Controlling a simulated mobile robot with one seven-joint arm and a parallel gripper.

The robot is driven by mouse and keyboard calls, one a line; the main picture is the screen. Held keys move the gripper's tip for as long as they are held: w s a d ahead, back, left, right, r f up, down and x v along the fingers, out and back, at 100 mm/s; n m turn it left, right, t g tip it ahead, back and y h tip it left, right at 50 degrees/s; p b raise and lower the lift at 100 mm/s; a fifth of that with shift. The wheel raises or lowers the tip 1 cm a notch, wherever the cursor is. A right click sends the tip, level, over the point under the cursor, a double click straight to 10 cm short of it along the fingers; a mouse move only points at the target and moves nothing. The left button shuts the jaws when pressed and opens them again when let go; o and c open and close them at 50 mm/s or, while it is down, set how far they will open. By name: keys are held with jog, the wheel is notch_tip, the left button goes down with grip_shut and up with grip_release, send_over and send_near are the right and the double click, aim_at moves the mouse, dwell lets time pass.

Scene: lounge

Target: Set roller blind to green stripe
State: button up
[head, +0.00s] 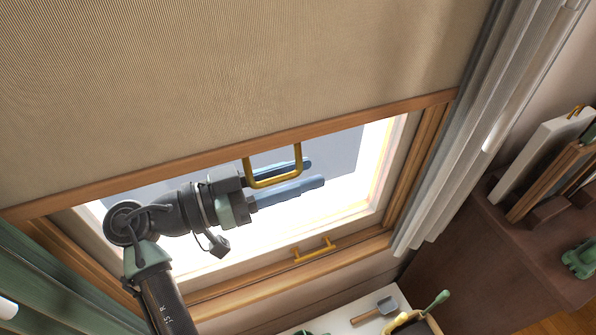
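The beige roller blind (230,70) covers the upper part of the window and ends in a wooden bottom bar (350,118). A brass U-shaped pull handle (299,156) hangs from this bar. My gripper (312,174) is at the handle, with its two blue fingers pointing right. The handle's lower rung appears between the fingers, which show slightly apart. I cannot tell whether they press on it. I cannot make out a green stripe on the window frame.
A second brass handle (314,250) is on the wooden sill below. A grey curtain (455,150) hangs right, a green curtain (50,285) left. A brown cabinet (475,245) with books stands right. A white surface (345,323) holding a small scoop (375,312) lies below the window.

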jog(key=b+v, duration=0.1)
jog(key=v, duration=0.6)
jog(key=shift+a, duration=0.2)
jog(key=shift+s+d, duration=0.1)
dwell(0.3)
